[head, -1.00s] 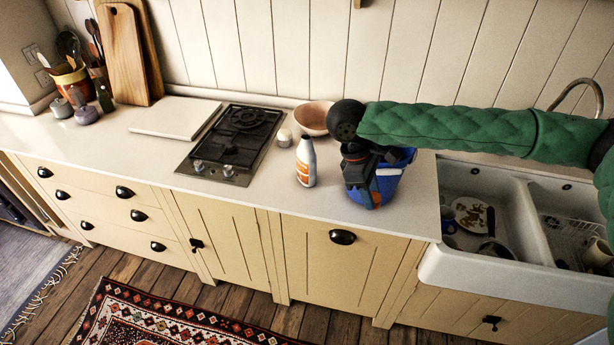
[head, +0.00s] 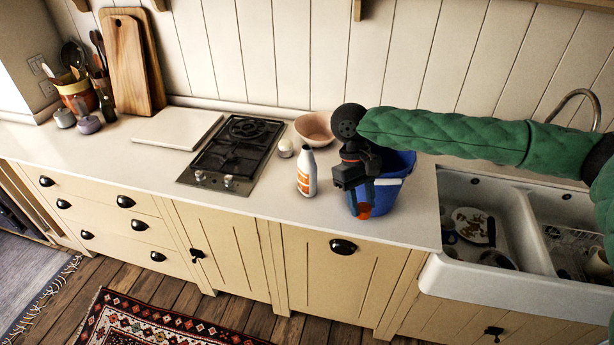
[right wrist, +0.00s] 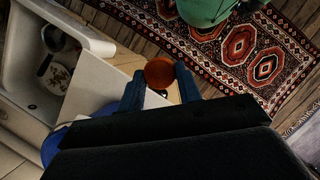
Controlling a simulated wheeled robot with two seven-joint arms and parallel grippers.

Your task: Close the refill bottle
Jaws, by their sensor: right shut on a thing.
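The refill bottle (head: 306,175), white with an orange label, stands upright on the counter, left of the blue bucket. In the right wrist view the cap (right wrist: 160,72) sits between the two blue fingertips. My left gripper is not in view.
The blue bucket (head: 396,188) stands behind my right gripper. A pink bowl (head: 314,128) and a small white round item (head: 285,148) stand behind the bottle. A gas hob (head: 232,155) lies to the left, a double sink (head: 480,215) to the right. The counter's front strip is clear.

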